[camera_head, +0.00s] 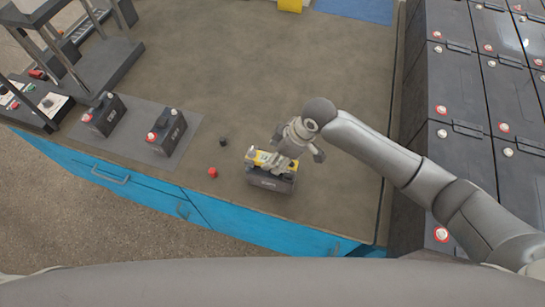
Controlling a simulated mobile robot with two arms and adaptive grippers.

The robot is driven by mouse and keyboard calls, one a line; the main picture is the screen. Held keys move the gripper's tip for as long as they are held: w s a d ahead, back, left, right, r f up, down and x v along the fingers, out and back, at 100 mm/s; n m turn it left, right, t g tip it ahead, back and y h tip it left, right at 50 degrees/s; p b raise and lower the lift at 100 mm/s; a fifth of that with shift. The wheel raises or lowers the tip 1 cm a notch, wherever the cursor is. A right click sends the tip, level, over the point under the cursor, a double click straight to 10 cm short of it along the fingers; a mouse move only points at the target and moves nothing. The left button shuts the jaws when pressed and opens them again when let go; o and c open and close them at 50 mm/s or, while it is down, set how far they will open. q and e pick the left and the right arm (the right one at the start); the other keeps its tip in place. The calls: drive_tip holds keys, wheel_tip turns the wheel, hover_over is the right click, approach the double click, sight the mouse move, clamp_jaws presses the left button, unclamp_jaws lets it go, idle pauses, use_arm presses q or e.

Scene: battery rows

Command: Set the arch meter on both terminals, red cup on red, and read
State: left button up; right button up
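A dark battery (270,181) stands near the front edge of the bench. A yellow piece (262,157), which looks like the arch meter, sits on or just above its top. My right gripper (285,163) points down at the yellow piece and overlaps it in the picture. Whether its fingers are closed on the piece is too small to tell. The battery's terminals and the meter's cups are hidden or too small to make out. A small red cap (213,172) and a small black cap (223,141) lie on the bench left of the battery. My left gripper is out of view.
Two more batteries (102,116) (166,133) stand on a grey mat (137,142) at the left. A dark rack (98,75) stands at far left. Rows of batteries (460,90) fill the right side. The bench's middle and back (220,60) are largely clear.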

drive_tip(key=w+v, duration=0.1)
drive_tip(key=v, duration=0.7)
drive_tip(key=shift+s+r, duration=0.15)
drive_tip(key=shift+s, duration=0.3)
